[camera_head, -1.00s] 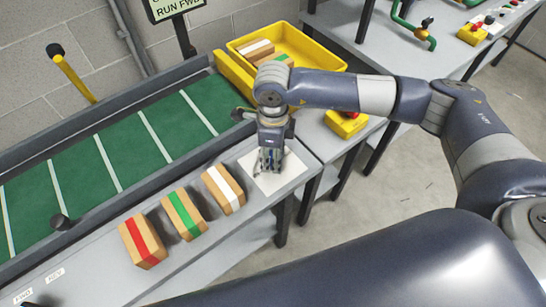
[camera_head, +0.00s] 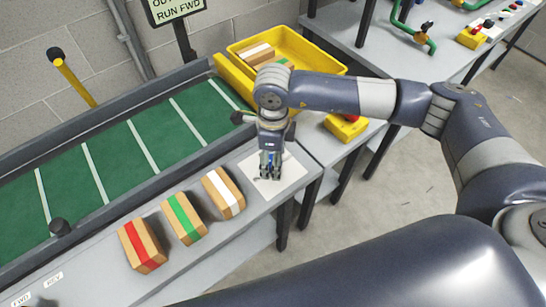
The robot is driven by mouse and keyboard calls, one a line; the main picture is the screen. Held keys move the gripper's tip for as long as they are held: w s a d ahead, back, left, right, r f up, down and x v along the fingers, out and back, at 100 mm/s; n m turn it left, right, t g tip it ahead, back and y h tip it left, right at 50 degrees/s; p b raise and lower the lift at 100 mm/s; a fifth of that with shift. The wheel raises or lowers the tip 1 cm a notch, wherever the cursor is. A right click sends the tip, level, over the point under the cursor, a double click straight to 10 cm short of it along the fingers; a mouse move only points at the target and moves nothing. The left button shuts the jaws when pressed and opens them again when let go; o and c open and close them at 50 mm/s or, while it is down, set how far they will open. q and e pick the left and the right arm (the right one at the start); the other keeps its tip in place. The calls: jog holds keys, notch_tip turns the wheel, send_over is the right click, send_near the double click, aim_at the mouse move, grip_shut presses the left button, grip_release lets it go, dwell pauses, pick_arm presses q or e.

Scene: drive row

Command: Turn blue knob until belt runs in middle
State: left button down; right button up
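The green belt (camera_head: 115,158) with white cross stripes lies in its grey frame, running from lower left to upper middle. My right gripper (camera_head: 270,172) points down over a white plate (camera_head: 291,174) on the grey ledge near the belt's far end. Its fingers are close together. I cannot tell whether they are shut on anything. The blue knob cannot be made out separately; the gripper covers the middle of the plate. My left gripper is not in view.
Three boxes with red (camera_head: 142,246), green (camera_head: 184,219) and white (camera_head: 223,193) bands sit on the ledge. A yellow bin (camera_head: 325,58) holds more boxes beyond the arm. A yellow-and-red button box (camera_head: 345,127) is to the right. FWD and REV labels (camera_head: 53,279) are at lower left.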

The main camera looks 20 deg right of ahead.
notch_tip(320, 180, up, 12)
dwell(0.4)
jog(key=shift+f, duration=0.1)
dwell(0.3)
